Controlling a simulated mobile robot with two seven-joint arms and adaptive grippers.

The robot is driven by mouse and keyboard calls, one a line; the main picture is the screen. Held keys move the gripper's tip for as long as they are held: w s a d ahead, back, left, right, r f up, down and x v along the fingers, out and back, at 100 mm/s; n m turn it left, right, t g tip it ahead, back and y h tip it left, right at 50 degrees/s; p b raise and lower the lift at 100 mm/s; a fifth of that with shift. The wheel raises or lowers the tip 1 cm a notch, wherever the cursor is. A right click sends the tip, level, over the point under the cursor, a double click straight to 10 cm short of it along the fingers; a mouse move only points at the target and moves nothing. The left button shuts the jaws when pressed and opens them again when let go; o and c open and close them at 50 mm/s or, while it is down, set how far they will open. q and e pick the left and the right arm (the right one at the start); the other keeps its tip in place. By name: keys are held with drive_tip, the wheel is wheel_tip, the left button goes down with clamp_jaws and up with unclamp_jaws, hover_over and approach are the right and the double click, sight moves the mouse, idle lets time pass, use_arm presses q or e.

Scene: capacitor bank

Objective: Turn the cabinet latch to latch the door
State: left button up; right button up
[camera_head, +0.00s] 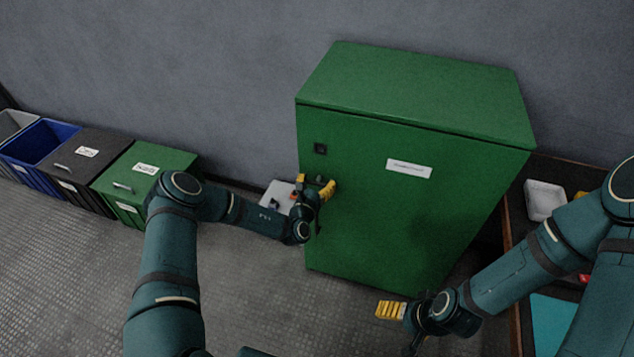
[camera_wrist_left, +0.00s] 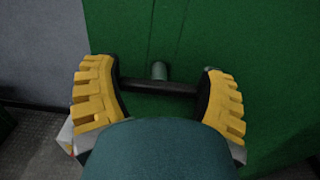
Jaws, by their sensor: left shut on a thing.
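The green cabinet (camera_head: 390,190) stands against the wall with its door shut or nearly so; the frames do not settle which. The cabinet latch (camera_wrist_left: 158,86) is a dark bar on a short round stem from the green door. In the left wrist view the bar lies crosswise in the picture. My left gripper (camera_head: 315,185) is at the door's left edge, its yellow fingers at both ends of the bar, shut on it. In the head view the gripper mostly hides the latch. My right gripper (camera_head: 391,310) is low in front of the cabinet, away from the latch; its finger gap is unclear.
A small dark square fitting (camera_head: 320,149) is above the latch, and a white label (camera_head: 409,168) is on the door. Several bins, including a green one (camera_head: 140,185), line the wall at left. A bench with a white tray (camera_head: 544,200) stands at right.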

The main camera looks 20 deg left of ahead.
use_arm(q)
drive_tip(key=n+p, duration=0.2)
drive_tip(key=n, duration=0.2)
drive_tip(key=shift+s+a+p, duration=0.1)
drive_tip(key=shift+p, duration=0.25)
drive_tip(key=n+p, duration=0.1)
drive_tip(key=n, duration=0.2)
drive_tip(key=shift+n, duration=0.3)
drive_tip(key=n, duration=0.2)
drive_tip(key=n+p, duration=0.1)
drive_tip(key=n, duration=0.2)
drive_tip(key=shift+a+f, duration=0.1)
drive_tip(key=shift+f, duration=0.1)
drive_tip(key=shift+n+p, duration=0.3)
drive_tip(key=shift+n, duration=2.4)
drive_tip(key=o, duration=1.1)
drive_tip(key=shift+c, duration=0.2)
